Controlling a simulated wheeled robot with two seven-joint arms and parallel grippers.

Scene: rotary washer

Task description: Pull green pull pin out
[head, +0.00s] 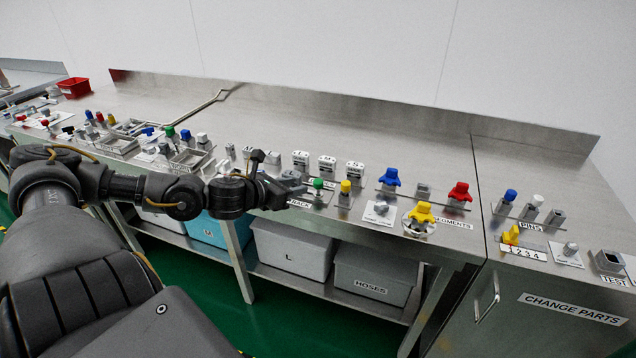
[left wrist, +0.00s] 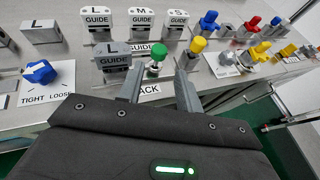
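The green pull pin (head: 318,184) has a green knob and stands upright at the front edge of the steel bench, in the middle of the head view. In the left wrist view the green pull pin (left wrist: 159,50) shows its knob above a metal stem, just beyond and between my fingers. My left gripper (head: 291,190) is to the left of the pin in the head view. In the left wrist view the left gripper (left wrist: 158,82) is open, one finger on each side, with nothing seen held. My right gripper is not in view.
A yellow pin (head: 346,187) stands close to the right of the green one. White guide blocks (head: 327,165) stand behind. Blue, red and yellow knobs (head: 389,178) sit further right. Grey bins (head: 290,248) are under the bench. The bench's back is clear.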

